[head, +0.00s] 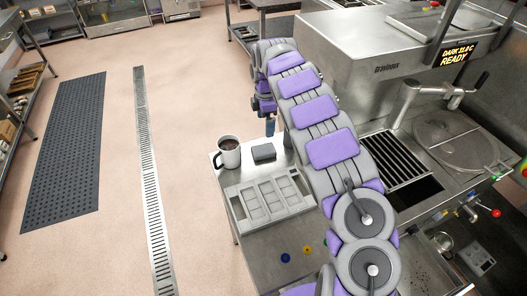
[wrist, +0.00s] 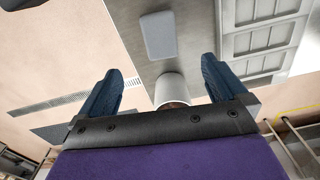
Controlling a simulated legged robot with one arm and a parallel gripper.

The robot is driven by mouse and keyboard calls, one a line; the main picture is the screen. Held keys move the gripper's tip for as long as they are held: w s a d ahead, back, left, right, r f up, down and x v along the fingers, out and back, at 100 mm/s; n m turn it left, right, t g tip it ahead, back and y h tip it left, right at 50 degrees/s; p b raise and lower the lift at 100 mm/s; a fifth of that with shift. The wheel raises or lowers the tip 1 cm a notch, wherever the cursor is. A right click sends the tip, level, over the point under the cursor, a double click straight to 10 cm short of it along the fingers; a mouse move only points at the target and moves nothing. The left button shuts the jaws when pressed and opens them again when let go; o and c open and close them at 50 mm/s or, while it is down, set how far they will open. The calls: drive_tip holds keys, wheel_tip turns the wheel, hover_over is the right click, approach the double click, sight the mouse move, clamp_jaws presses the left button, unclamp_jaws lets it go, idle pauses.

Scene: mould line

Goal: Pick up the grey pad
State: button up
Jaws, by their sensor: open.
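The grey pad (head: 264,152) is a small dark rounded block lying flat on the steel table (head: 222,178), right of the mug. In the wrist view the grey pad (wrist: 158,36) shows ahead of the fingertips, near the middle of the top. My gripper (wrist: 160,67) is open, with one blue finger on each side and nothing held between them. In the head view my gripper (head: 270,127) is partly hidden by my arm, just beyond the pad. The gripper is apart from the pad.
A mug (head: 228,153) with dark contents stands just left of the pad; it also shows between the fingers in the wrist view (wrist: 170,90). A compartmented grey mould tray (head: 262,200) lies nearer. A steel machine (head: 385,70) stands to the right.

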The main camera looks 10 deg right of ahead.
drive_tip(key=b, duration=0.1)
hover_over(264, 149)
wheel_tip(264, 149, down, 9)
drive_tip(key=shift+r, duration=0.2)
wheel_tip(264, 149, down, 5)
drive_tip(key=shift+f+b, duration=0.1)
drive_tip(key=shift+b, duration=0.9)
drive_tip(key=c, duration=1.1)
drive_tip(key=shift+a+r+p, duration=0.1)
drive_tip(key=shift+r+p, duration=0.6)
drive_tip(key=shift+r, duration=1.45)
drive_tip(key=shift+s+f, duration=0.2)
drive_tip(key=shift+s, duration=0.4)
drive_tip(key=s+d, duration=0.1)
drive_tip(key=s, duration=0.4)
drive_tip(key=s+r+p, duration=0.1)
drive_tip(key=s, duration=0.3)
drive_tip(key=s+d+p, duration=0.1)
drive_tip(key=s, duration=0.4)
drive_tip(key=shift+s+d+r, duration=0.15)
drive_tip(key=shift+s+d, duration=0.15)
drive_tip(key=shift+d, duration=0.05)
